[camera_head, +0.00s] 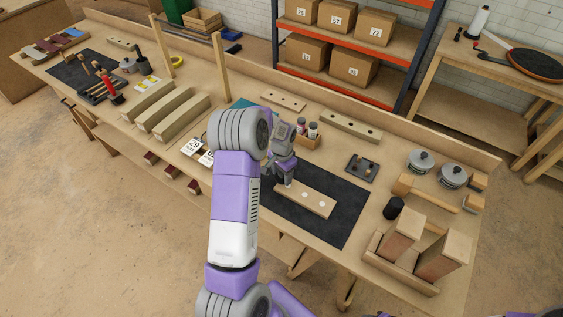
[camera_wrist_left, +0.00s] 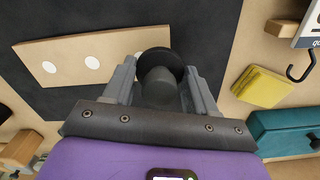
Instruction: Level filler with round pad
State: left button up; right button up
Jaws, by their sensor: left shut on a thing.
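A light wooden board (camera_head: 312,203) with white round filler spots lies on the black mat (camera_head: 341,227). In the left wrist view the board (camera_wrist_left: 115,50) shows two white spots clearly, and its right end is partly hidden. My left gripper (camera_head: 284,180) is over the board's left end in the head view. In the left wrist view its fingers (camera_wrist_left: 160,92) are shut on the grey handle of a dark round pad (camera_wrist_left: 159,58). The pad overlaps the board's end; I cannot tell whether it touches. My right gripper is not in view.
A small dark tray with pegs (camera_head: 361,168) and a black cylinder (camera_head: 393,208) stand right of the mat. Lidded pots (camera_head: 420,161) and a wooden crate with blocks (camera_head: 401,277) are farther right. A yellow pad (camera_wrist_left: 262,86) and a teal box (camera_wrist_left: 286,131) show in the wrist view.

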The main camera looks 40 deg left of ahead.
pick_arm(q)
jog(key=shift+r+p, duration=1.75)
jog(key=shift+r, duration=1.1)
